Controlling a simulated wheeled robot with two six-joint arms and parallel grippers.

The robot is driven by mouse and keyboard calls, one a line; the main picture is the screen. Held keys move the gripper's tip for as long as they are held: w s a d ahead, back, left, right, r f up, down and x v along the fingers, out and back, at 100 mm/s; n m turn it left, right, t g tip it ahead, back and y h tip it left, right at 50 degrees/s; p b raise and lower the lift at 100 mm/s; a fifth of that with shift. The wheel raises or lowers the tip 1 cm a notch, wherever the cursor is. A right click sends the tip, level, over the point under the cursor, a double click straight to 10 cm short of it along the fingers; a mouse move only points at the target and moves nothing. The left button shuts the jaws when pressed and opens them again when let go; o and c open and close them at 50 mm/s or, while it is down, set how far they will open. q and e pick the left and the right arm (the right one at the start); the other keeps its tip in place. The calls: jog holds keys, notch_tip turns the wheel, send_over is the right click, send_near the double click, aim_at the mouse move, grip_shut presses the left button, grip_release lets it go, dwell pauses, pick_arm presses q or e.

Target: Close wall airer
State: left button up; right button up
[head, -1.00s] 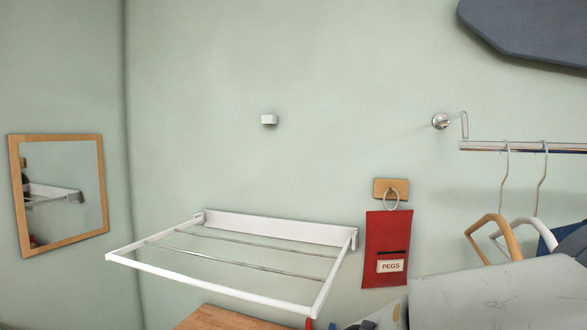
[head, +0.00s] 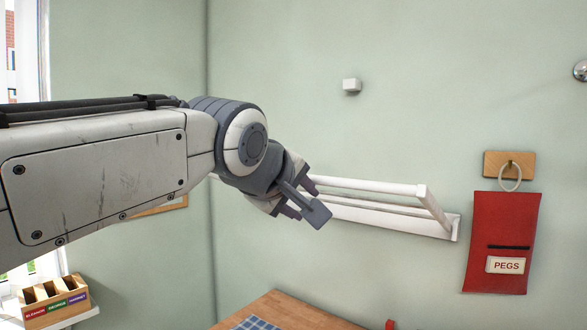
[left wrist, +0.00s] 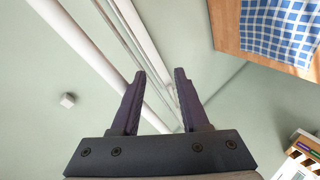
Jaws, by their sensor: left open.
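The white wall airer (head: 440,226) is on the green wall. Its front bar (head: 370,184) now stands above its wall plate in the head view, with the frame swung partly up and tilted out from the wall. My left gripper (head: 304,200) is at the airer's left part and hides its left end. In the left wrist view the gripper (left wrist: 161,72) is open, with nothing held between its fingers. A thick white bar (left wrist: 85,50) runs behind the left finger; contact cannot be told. A small white wall block (head: 351,86) sits above the airer. My right gripper is not in view.
A red peg bag (head: 503,240) hangs right of the airer from a wooden hook block (head: 509,164). Below is a wooden top (head: 285,308) with a blue checked cloth (left wrist: 280,30). A wooden box (head: 52,303) sits at lower left.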

pick_arm(q)
jog(key=a+r+n+t+b, duration=0.2)
jog(key=a+r+n+t, duration=0.3)
jog(key=r, duration=0.8)
jog(key=w+d+f+n+p, duration=0.1)
jog(key=w+d+p, duration=0.1)
jog(key=w, duration=0.8)
jog(key=shift+w+y+p, duration=0.3)
jog(key=shift+w+p, duration=0.05)
jog(key=shift+p, duration=0.55)
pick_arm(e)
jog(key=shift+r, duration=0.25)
pick_arm(q)
grip_shut()
